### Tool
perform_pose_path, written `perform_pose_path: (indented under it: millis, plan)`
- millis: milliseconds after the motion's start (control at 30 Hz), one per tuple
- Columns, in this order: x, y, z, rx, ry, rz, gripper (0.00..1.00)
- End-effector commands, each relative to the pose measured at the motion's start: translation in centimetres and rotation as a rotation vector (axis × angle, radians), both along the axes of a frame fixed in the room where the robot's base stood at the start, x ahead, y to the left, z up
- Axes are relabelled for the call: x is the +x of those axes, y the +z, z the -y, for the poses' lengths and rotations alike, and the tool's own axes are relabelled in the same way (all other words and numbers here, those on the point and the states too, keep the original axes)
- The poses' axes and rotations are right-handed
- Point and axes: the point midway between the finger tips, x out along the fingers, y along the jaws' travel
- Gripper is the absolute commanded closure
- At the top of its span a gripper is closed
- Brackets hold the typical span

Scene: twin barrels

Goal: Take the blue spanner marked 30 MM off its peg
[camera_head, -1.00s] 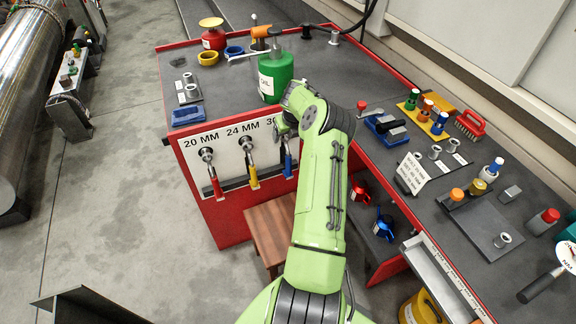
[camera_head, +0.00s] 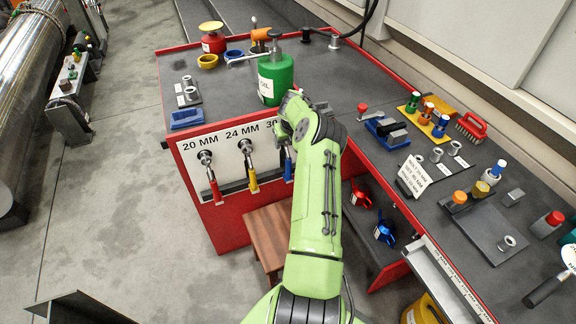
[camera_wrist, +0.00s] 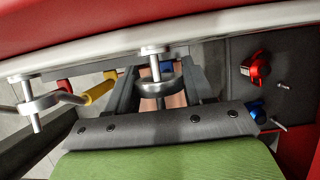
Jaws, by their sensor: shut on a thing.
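The blue spanner (camera_head: 288,171) hangs at the right of the white panel under the 30 MM label, which my arm partly covers. In the wrist view its grey ring head (camera_wrist: 159,84) is around the peg (camera_wrist: 155,52), with a bit of its blue handle showing behind. My gripper (camera_wrist: 160,92) is shut on the ring head, one finger on each side; it also shows in the head view (camera_head: 284,136), where it hides the ring. The yellow spanner (camera_head: 252,178) under 24 MM and the red spanner (camera_head: 213,188) under 20 MM hang on their pegs to the left.
A green bottle (camera_head: 276,78) stands on the bench top above the panel. A wooden stool (camera_head: 262,232) is below the spanners. Red (camera_head: 361,196) and blue (camera_head: 385,230) items lie on the lower shelf at right.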

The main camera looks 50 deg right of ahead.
Motion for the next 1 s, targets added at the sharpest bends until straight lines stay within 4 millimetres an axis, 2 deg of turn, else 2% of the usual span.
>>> perform_pose_path:
  millis: [267,1000]
  plan:
    - [-0.1,0.5,0.0,-0.001,0.000,0.000,0.75]
    - [-2.9,1.3,-1.6,-0.002,0.000,0.001,0.75]
